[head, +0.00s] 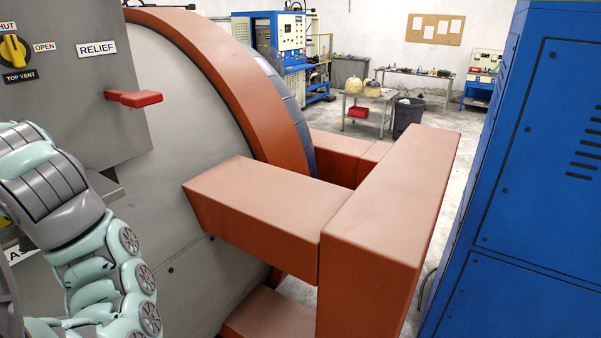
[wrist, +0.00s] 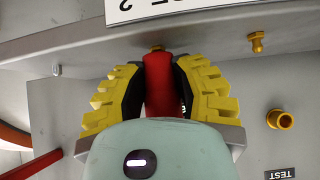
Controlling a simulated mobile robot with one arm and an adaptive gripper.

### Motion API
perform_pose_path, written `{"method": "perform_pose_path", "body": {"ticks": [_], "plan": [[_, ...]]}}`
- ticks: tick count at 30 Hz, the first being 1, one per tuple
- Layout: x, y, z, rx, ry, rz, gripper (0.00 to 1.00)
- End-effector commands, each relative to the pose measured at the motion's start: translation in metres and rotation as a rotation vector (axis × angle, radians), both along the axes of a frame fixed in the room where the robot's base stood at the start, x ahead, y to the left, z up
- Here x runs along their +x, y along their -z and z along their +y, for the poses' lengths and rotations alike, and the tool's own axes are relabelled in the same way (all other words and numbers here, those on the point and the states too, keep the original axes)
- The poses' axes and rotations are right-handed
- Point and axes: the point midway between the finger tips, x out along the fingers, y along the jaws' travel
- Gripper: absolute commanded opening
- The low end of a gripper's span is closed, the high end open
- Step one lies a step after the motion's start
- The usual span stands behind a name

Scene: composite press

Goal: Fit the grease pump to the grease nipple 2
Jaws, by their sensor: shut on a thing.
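In the wrist view my gripper (wrist: 160,80), with ribbed yellow fingers, is shut on the red grease pump (wrist: 158,75). The pump points up the picture toward a grey ledge. A small brass fitting (wrist: 157,47) shows right at the pump's far end, below an upside-down white label (wrist: 180,8) ending in "2"; this looks like grease nipple 2. The pump's end lines up with this fitting, but I cannot tell whether they touch or are joined. In the head view my arm is at the left and neither the gripper nor the pump can be made out.
A second brass nipple (wrist: 257,41) sits to the right on the ledge. A larger brass port (wrist: 280,119) is near a TEST label (wrist: 281,174). A red lever (head: 133,98) sticks out under the RELIEF label. Thick orange beams (head: 375,220) and a blue cabinet (head: 540,180) stand right.

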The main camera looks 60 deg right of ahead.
Motion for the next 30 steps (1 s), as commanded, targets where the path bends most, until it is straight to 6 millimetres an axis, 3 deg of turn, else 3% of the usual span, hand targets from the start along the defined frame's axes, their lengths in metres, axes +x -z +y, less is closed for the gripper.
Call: {"method": "perform_pose_path", "body": {"ticks": [24, 25, 30], "plan": [[0.0, 0.003, 0.0006, 0.0, -0.001, 0.001, 0.0], [0.0, 0.0028, 0.0006, 0.001, -0.002, 0.001, 0.31], [0.0001, 0.0026, 0.0005, 0.0, -0.001, 0.0, 0.49]]}}
